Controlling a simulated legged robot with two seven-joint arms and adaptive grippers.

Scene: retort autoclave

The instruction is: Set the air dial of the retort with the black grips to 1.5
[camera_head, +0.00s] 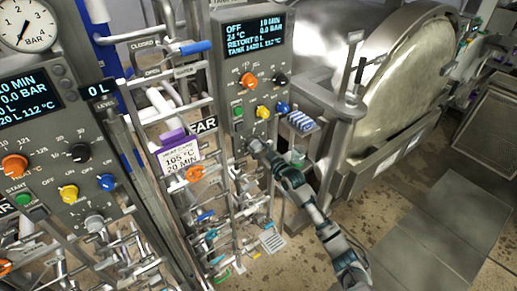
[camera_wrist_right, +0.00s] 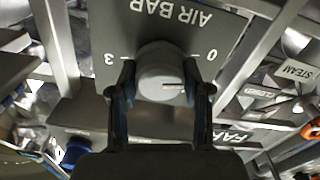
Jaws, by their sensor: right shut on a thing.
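My right gripper (camera_head: 258,148) reaches the bottom of the far control panel (camera_head: 255,75). In the right wrist view its two dark fingers (camera_wrist_right: 160,90) are shut on a round grey air dial (camera_wrist_right: 160,68), one on each side. The panel there reads AIR BAR, upside down, with 3 on the left and 0 on the right. In the head view the gripper largely hides this dial. My left gripper is out of view.
The near panel (camera_head: 50,165) at left has its own grey dial (camera_head: 94,223) and a pressure gauge (camera_head: 28,25). Pipes and valves crowd below and between the panels. A blue-and-white rack (camera_head: 301,122) sits close right of the gripper. Floor at right is clear.

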